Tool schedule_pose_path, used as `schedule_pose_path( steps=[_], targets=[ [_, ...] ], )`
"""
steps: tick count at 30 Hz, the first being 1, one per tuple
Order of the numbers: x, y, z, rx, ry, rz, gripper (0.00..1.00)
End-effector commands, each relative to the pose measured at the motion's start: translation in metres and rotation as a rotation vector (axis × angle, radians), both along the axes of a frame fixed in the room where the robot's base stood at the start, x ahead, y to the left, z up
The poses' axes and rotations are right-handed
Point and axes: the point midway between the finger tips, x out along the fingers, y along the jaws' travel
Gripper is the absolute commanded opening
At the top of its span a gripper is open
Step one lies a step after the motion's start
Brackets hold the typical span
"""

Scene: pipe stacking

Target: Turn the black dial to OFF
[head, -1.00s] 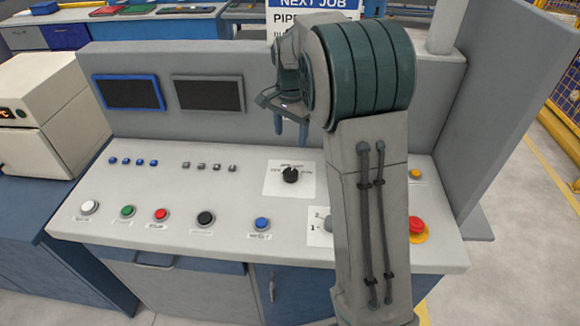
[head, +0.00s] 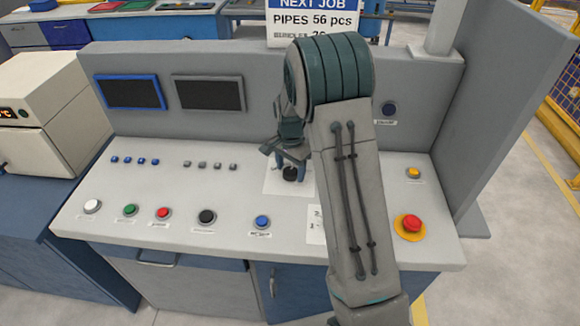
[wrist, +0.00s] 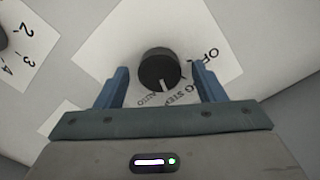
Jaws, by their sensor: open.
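The black dial (head: 290,174) sits on a white label plate on the sloped console. In the wrist view the dial (wrist: 158,62) lies between my two blue fingers, with a gap on both sides. Its white pointer mark faces the bottom of the picture, towards the STEP lettering. The OFF lettering (wrist: 211,55) is to the right of the dial, partly covered by the right finger. My gripper (wrist: 161,70) is open and empty. In the head view my gripper (head: 291,158) is at the dial, partly hidden by my arm.
A numbered label (wrist: 22,50) with another dark knob is at the wrist view's left edge. A blue button (head: 262,222), a black button (head: 207,217) and a red emergency button (head: 411,223) are on the console. The upright back panel (head: 268,85) stands behind.

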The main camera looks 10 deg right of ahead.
Motion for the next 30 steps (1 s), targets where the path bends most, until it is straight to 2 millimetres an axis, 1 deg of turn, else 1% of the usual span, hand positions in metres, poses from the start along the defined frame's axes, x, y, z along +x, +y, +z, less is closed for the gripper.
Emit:
schedule_pose_path(
  steps=[5, 6, 8, 9, 10, 20, 26, 30],
  targets=[
    [0.0000, -0.0001, 0.0000, 0.000, 0.000, 0.000, 0.63],
    [0.0000, -0.0001, 0.0000, 0.000, 0.000, 0.000, 0.52],
    [0.0000, -0.0001, 0.0001, 0.000, 0.000, 0.000, 0.35],
    [0.0000, -0.0001, 0.0001, 0.000, 0.000, 0.000, 0.24],
    [0.0000, -0.0001, 0.0002, 0.000, 0.000, 0.000, 0.18],
    [0.0003, -0.0001, -0.0002, 0.000, -0.001, 0.030, 0.18],
    [0.0007, -0.0008, -0.0012, 0.000, -0.003, 0.125, 0.18],
    [0.0006, -0.0003, -0.0019, 0.000, -0.002, 0.234, 0.18]
  ],
)
